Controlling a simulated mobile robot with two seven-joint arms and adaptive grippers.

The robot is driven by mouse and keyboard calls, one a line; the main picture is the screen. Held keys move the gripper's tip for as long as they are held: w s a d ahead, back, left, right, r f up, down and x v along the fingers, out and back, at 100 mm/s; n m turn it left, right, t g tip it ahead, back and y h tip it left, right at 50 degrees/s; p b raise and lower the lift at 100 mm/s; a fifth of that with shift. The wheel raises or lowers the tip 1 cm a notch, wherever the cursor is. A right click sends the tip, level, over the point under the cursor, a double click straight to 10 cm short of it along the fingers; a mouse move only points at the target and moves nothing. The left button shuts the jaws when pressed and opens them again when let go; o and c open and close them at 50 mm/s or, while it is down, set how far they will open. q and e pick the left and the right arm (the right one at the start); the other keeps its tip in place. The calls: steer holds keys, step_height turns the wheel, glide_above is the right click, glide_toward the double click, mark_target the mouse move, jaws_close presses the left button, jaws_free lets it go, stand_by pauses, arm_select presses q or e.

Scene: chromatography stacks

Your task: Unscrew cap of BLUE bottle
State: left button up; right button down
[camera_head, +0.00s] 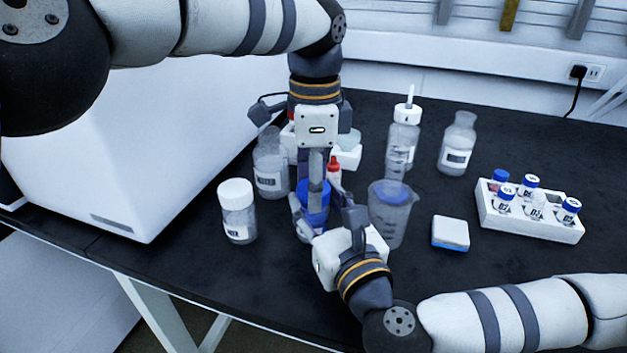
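The blue bottle (316,216) stands near the middle of the table, mostly hidden between my two grippers, with its blue top showing. My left gripper (317,184) points straight down from above, its fingers at the blue top. My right gripper (322,212) reaches in from the front right, its fingers low beside the bottle's body. The fingers overlap the bottle and each other, so I cannot tell how firmly either gripper is closed or whether the cap is still seated.
A grey beaker (396,222) stands close to the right gripper. A white-capped jar (238,215) and a clear bottle (270,172) stand at left. A red-capped dropper (334,170), more bottles (458,150), a small box (450,232) and a vial rack (540,226) lie beyond.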

arm_select(q)
steer(key=n, duration=0.5)
steer(key=shift+c, duration=0.3)
arm_select(e)
steer(key=shift+f, duration=0.15)
arm_select(q)
steer(key=shift+s+n, duration=0.1)
steer(key=shift+n, duration=0.6)
steer(key=shift+s+d, duration=0.1)
arm_select(e)
steer(key=shift+w+d, duration=0.1)
steer(key=shift+d, duration=0.05)
arm_select(q)
steer(key=o, duration=1.3)
step_height(320, 180, up, 4)
steer(key=shift+r, duration=0.25)
steer(key=shift+w, duration=0.2)
arm_select(e)
steer(key=c, duration=0.8)
jaws_free()
